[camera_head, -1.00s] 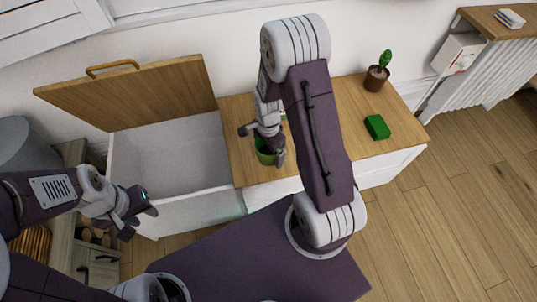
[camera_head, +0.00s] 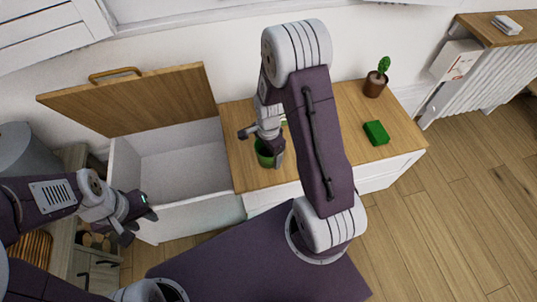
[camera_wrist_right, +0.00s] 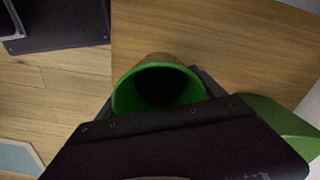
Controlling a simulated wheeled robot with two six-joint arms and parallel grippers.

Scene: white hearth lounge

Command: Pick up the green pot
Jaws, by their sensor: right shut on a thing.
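The green pot (camera_head: 264,157) is at the front left of the wooden cabinet top, partly hidden by my right gripper (camera_head: 270,148). In the right wrist view the pot's bright green rim (camera_wrist_right: 117,96) and dark inside face the camera. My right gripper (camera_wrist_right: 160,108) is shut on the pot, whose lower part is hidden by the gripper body. I cannot tell whether the pot touches the cabinet top. My left gripper (camera_head: 138,225) is open and empty in front of the white storage box (camera_head: 190,212), well left of the pot.
The cabinet top (camera_head: 330,140) also holds a green block (camera_head: 376,132) and a small cactus in a brown pot (camera_head: 375,86). The box's wooden lid (camera_head: 140,100) stands raised to the left. A radiator (camera_head: 470,85) is at the right, with clear floor before it.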

